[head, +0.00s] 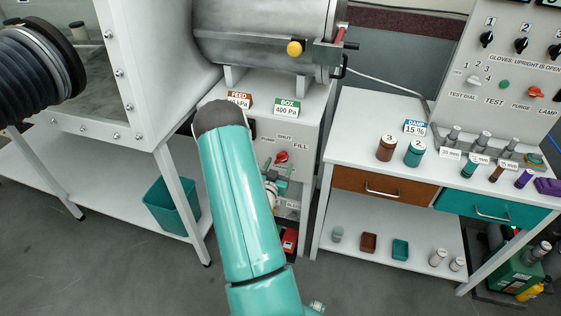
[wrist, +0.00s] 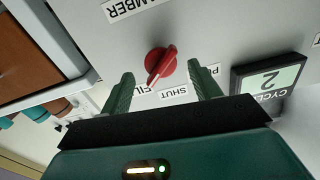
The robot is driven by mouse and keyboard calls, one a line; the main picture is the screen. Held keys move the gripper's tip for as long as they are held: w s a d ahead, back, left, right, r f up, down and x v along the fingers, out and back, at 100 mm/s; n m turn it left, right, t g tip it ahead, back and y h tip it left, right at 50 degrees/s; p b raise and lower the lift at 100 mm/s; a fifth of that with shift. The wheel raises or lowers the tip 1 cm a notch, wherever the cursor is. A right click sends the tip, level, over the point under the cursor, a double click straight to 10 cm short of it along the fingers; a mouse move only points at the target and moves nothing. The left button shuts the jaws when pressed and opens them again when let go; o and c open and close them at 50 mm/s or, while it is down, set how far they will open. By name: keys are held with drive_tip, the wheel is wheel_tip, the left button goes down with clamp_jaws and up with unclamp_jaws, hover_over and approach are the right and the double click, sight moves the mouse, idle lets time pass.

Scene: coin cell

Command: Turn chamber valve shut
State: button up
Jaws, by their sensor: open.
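The chamber valve is a red knob (wrist: 161,65) on a pale panel, seen upside down in the wrist view. It also shows as a small red knob in the head view (head: 281,157). Its ridge slants, with the lower-left end toward the FILL label (wrist: 138,88). The SHUT label (wrist: 173,93) is at the middle and a partly hidden label starting with P (wrist: 212,71) is to the right. My gripper (wrist: 163,80) is open, its green fingers spread on either side of the knob, with visible gaps. Contact is not seen.
A display reading 2 (wrist: 268,78) sits right of my fingers in the wrist view. A white bench (head: 375,126) with coloured jars and drawers stands to the right. The glovebox (head: 140,75) is to the left. My turquoise arm covers part of the panel.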

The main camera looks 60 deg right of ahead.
sight(281, 161)
drive_tip(key=shift+w+d, duration=0.15)
drive_tip(key=shift+d, duration=0.6)
drive_tip(key=shift+w+d, duration=0.1)
drive_tip(key=shift+d, duration=0.65)
drive_tip(key=c, duration=1)
drive_tip(key=shift+o, duration=0.2)
drive_tip(key=shift+n, duration=0.3)
drive_tip(key=n, duration=0.9)
